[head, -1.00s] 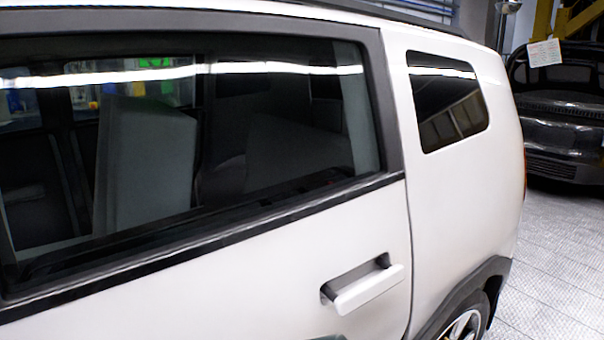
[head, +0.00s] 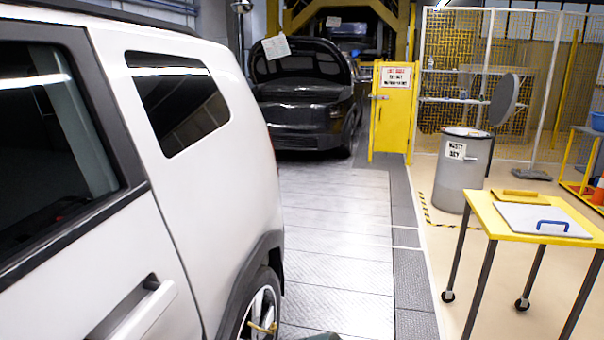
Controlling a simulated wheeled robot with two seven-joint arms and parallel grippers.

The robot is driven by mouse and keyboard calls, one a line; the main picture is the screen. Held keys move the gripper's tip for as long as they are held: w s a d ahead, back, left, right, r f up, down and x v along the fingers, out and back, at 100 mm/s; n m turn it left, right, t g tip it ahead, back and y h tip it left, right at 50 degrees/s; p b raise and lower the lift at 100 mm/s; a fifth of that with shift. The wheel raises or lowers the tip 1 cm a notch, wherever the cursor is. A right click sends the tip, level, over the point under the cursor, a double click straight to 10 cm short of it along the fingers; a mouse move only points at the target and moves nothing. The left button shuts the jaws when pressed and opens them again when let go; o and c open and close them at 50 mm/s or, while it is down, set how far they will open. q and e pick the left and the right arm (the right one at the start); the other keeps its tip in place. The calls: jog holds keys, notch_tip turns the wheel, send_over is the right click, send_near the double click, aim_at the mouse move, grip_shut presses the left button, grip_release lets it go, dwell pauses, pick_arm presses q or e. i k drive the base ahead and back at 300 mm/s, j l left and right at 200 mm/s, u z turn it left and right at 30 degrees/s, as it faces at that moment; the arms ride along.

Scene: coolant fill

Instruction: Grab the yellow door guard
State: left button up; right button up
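A flat yellow piece with a raised grip (head: 520,194) lies at the back of a yellow-topped cart (head: 487,213) on the right. It looks like the yellow door guard, though it is small in view. A grey panel with a blue handle (head: 542,222) lies in front of it on the same cart top. The white car (head: 190,190) fills the left side, its door handle (head: 140,315) at the lower left.
A grey drum (head: 465,185) with a raised lid stands behind the cart. A yellow upright panel with a sign (head: 391,120) and a dark car (head: 300,105) are farther back. The floor (head: 345,235) between the white car and cart is clear.

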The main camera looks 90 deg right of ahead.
aim_at(504, 195)
jog(key=z, duration=4.1)
jog(key=i+j+z, duration=0.2)
jog(key=i, duration=0.6)
jog(key=i+j+z, duration=0.2)
jog(key=i+j, duration=0.15)
jog(key=i, duration=0.4)
jog(key=i+j+z, duration=0.25)
jog(key=i+j, duration=0.2)
jog(key=i, duration=0.3)
jog(key=i+j+z, duration=0.2)
jog(key=i+j, duration=0.4)
jog(key=i, duration=0.1)
